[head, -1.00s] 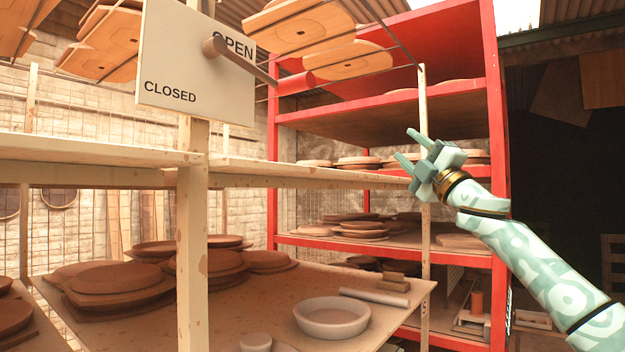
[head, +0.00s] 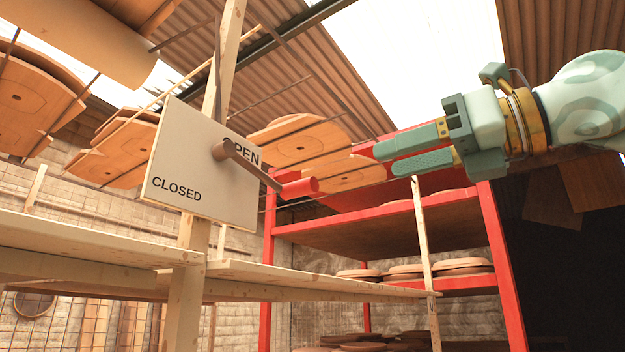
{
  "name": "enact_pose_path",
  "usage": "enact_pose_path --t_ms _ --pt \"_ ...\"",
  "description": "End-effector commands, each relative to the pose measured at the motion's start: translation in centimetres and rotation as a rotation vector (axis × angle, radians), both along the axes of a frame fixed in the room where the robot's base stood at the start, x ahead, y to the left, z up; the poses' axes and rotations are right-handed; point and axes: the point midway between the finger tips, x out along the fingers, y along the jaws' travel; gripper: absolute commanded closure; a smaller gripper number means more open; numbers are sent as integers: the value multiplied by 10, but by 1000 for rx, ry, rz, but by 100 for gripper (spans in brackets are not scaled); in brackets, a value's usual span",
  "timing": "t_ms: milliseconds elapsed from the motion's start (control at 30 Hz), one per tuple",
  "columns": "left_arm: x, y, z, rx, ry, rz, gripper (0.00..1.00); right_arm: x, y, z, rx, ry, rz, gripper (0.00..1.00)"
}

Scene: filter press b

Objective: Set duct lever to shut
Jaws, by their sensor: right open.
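The duct lever (head: 250,166) is a brown bar on a round pivot, with a red grip (head: 300,188) at its end. It is mounted on a white sign plate (head: 190,170) marked OPEN at the upper right and CLOSED at the lower left. The lever slopes down to the right from its pivot, past the word OPEN. My right gripper (head: 376,157) is to the right of the red grip, with its fingers pointing left toward it. It is open and empty and looks apart from the grip. My left gripper is not in view.
The plate is fixed to a wooden post (head: 187,290) with wooden shelves (head: 320,275) beside it. A red rack (head: 508,270) with round clay pieces (head: 462,266) stands behind. Wooden boards (head: 300,142) hang above on thin rods, close behind the lever.

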Motion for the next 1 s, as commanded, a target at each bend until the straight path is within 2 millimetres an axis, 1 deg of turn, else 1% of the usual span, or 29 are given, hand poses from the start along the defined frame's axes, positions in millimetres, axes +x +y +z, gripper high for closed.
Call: enact_pose_path --t_ms 33,300,500,600,700,967,1000 --pt "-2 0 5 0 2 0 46 7 10 2 -4 3 2 57" --pt "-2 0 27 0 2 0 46 48 67 3 -2 3 3 57" --pt "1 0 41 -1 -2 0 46 70 97 3 0 2 2 57" --pt "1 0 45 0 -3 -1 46 77 106 2 2 1 3 57" --pt "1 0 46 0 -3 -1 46 80 110 1 3 2 2 57" --pt "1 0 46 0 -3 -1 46 81 111 0 3 1 2 57" --pt "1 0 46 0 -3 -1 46 81 111 0 3 1 2 62"
